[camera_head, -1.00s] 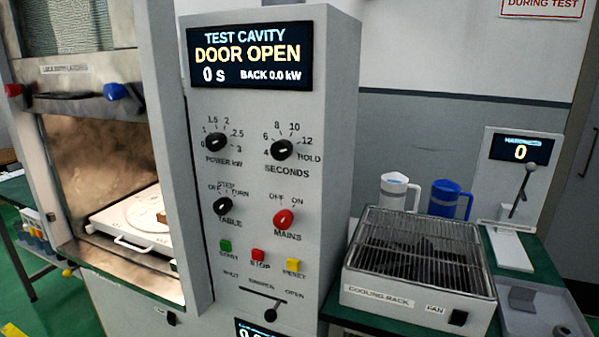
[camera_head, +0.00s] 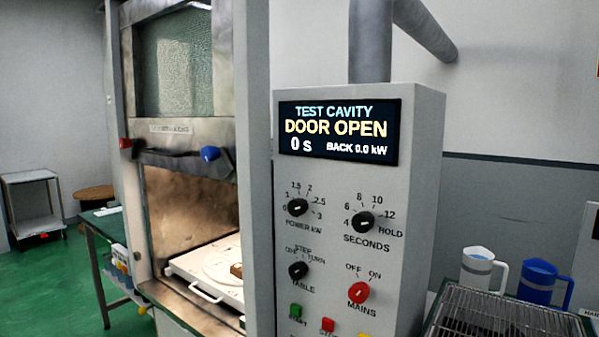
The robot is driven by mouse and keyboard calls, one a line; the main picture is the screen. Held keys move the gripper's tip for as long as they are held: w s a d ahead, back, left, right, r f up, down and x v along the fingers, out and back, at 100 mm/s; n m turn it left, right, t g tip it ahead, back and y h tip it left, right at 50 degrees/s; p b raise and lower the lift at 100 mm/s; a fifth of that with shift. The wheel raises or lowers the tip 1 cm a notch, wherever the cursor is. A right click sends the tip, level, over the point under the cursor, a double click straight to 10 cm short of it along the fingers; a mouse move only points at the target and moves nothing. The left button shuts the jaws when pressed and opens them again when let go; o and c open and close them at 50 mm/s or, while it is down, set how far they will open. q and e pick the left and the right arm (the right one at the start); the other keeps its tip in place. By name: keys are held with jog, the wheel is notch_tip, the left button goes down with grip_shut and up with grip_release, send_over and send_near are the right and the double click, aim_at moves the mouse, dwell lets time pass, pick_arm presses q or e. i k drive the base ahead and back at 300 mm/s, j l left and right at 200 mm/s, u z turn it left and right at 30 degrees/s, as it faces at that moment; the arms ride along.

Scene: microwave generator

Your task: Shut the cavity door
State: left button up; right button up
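The test cavity's door (camera_head: 178,62) is a framed, meshed window panel raised above the cavity opening. Its lower rail (camera_head: 185,158) carries a red knob (camera_head: 126,146) at the left and a blue knob (camera_head: 210,154) at the right. Below it the cavity (camera_head: 182,212) is open, with a white tray (camera_head: 215,270) inside holding a small brown block (camera_head: 237,270). The display (camera_head: 338,131) reads DOOR OPEN, 0 s and BACK 0.0 kW. Neither of my grippers is in view.
The control panel (camera_head: 335,225) has knobs and buttons right of the cavity. A cooling rack (camera_head: 490,318), a white jug (camera_head: 478,270) and a blue jug (camera_head: 538,282) stand at the right. A cart (camera_head: 34,205) stands on open green floor at the left.

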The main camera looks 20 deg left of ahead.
aim_at(175, 144)
jog(key=u, duration=1.2)
